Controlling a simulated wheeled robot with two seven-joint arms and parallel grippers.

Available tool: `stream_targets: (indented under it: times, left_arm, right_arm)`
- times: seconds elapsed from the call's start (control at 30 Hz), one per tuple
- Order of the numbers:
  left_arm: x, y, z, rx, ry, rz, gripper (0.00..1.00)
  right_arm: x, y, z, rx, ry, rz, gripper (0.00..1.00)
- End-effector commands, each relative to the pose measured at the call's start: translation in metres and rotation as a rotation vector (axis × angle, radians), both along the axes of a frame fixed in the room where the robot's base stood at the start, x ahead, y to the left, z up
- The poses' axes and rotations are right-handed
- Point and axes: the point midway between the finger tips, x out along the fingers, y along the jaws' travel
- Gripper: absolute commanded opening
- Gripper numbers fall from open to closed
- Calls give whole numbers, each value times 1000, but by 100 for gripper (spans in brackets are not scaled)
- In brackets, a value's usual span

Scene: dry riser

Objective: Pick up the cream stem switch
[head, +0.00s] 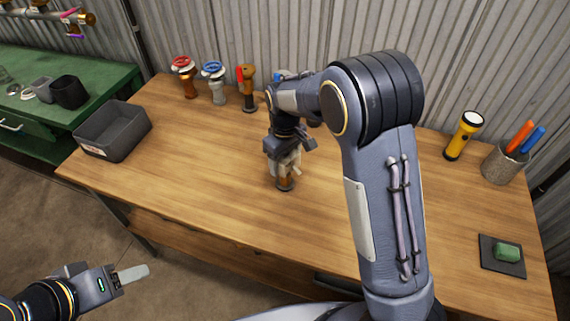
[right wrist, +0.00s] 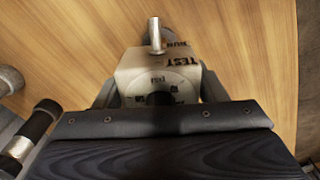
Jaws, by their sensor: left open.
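The cream stem switch (head: 288,163) stands near the middle of the wooden table, under my right gripper (head: 288,150). In the right wrist view, its cream body (right wrist: 158,70) carries the dark words TEST and RUN and a short metal lever. My right gripper's grey fingers (right wrist: 158,92) flank the body on both sides. I cannot tell whether they press on it. In the head view, an amber-brown lower part shows beneath the cream part, at the table top. My left gripper (head: 130,274) is open and empty, low at the left, off the table's front edge.
A red-wheel valve (head: 183,78), a blue-wheel valve (head: 214,82) and a red-lever valve (head: 247,90) stand at the back. A grey bin (head: 113,135) is at left.

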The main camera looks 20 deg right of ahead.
Motion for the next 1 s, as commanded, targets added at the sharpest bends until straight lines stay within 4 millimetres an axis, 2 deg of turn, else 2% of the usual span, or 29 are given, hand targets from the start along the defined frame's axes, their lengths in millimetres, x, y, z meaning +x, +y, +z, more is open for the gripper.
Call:
stream_targets:
  times: [0.03,0.3,0.67,0.87,1.0]
  left_arm:
    - [0,0,0,0,0,0,53]
    - [0,0,0,0,0,0,53]
    - [0,0,0,0,0,0,53]
    - [0,0,0,0,0,0,53]
    - [0,0,-3,0,0,0,53]
  right_arm:
    - [0,0,0,0,0,0,58]
    - [0,0,0,0,0,0,24]
    - [1,1,6,1,-3,0,24]
    - [2,1,31,3,-7,1,24]
    - [-11,18,57,4,-7,5,24]
